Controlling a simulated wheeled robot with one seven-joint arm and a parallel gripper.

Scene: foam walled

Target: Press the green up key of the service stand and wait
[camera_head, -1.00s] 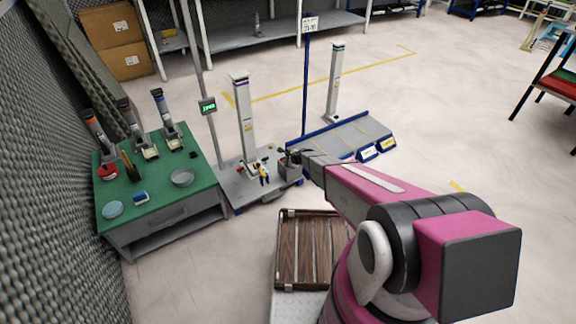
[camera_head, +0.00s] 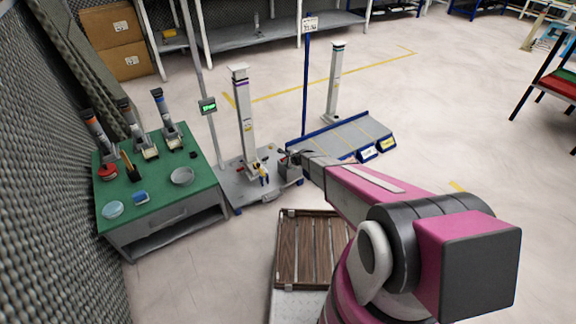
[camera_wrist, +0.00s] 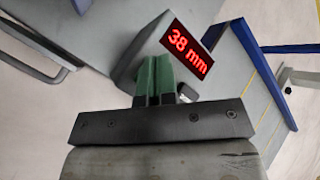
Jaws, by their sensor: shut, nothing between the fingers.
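The service stand is a pale upright column (camera_head: 244,115) on a low grey base (camera_head: 240,192) in the head view. A grey control box (camera_head: 289,171) stands at the base's right side. In the wrist view the box (camera_wrist: 150,50) carries a display (camera_wrist: 187,49) reading 38 mm in red. My gripper (camera_wrist: 155,62) has its green fingers together in front of the box, close to its face beside the display. In the head view my gripper (camera_head: 291,156) is at the top of the box. I cannot see the green up key; contact with it cannot be told.
A green-topped bench (camera_head: 150,205) with several tools stands left of the stand. A blue-edged grey platform (camera_head: 345,140) and a blue post (camera_head: 306,85) are right of it. A slatted wooden pallet (camera_head: 310,250) lies in front.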

